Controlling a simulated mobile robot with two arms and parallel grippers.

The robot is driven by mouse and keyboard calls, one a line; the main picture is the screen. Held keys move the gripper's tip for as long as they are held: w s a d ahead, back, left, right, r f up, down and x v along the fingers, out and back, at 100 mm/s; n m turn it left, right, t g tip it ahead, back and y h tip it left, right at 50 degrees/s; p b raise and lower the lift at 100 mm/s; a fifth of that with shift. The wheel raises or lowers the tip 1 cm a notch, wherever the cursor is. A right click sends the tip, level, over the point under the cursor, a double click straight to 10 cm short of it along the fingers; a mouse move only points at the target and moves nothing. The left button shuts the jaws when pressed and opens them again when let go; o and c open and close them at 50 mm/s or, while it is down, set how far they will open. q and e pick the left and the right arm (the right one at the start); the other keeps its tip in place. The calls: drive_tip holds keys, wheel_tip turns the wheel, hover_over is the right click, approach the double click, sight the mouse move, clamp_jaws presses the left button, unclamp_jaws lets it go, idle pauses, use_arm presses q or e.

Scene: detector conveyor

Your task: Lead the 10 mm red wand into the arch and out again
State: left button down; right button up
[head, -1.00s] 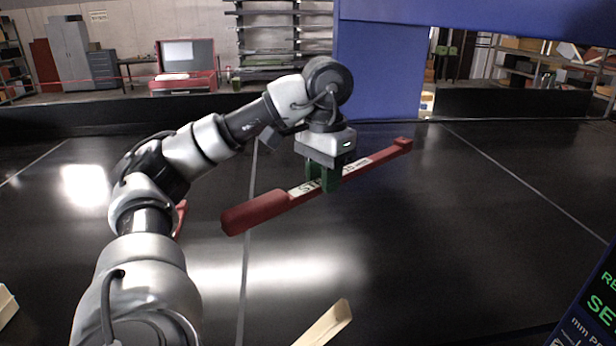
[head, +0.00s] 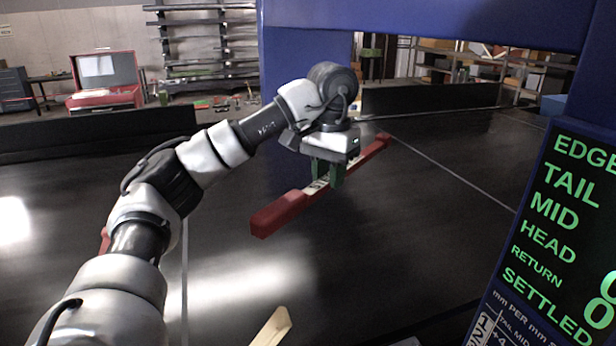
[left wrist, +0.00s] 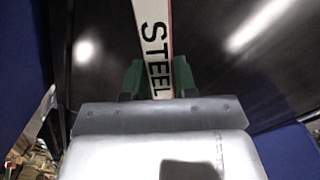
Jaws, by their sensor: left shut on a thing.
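The red wand (head: 280,213) has a thick red handle at the near left, a pale label in the middle and a red far tip pointing up and right. My left gripper (head: 325,182) is shut on its middle and holds it above the black belt. In the left wrist view the wand's label (left wrist: 155,40) reads STEEL between the green fingers. The blue arch (head: 430,20) spans the top, with its left post (head: 300,60) behind my arm. The far tip shows against the arch opening; I cannot tell if it is inside. My right gripper is out of view.
A display panel (head: 560,200) with green words, including TAIL, MID and HEAD, stands close on the right. A pale wooden piece (head: 272,328) shows at the bottom edge. A red thing (head: 104,240) is mostly hidden behind my left arm. The belt right of the wand is clear.

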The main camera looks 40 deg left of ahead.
use_arm(q)
drive_tip(key=w+d, duration=0.4)
drive_tip(key=w, duration=0.3)
drive_tip(key=s+a+b, duration=0.1)
drive_tip(key=s+a, duration=0.5)
drive_tip(key=s, duration=0.5)
drive_tip(key=s+a+b, duration=0.1)
drive_tip(key=s+a, duration=0.6)
drive_tip(key=s, duration=0.5)
drive_tip(key=s+a+b, duration=0.2)
drive_tip(key=s+a, duration=0.5)
drive_tip(key=s, duration=0.5)
drive_tip(key=shift+a, duration=0.2)
idle(0.4)
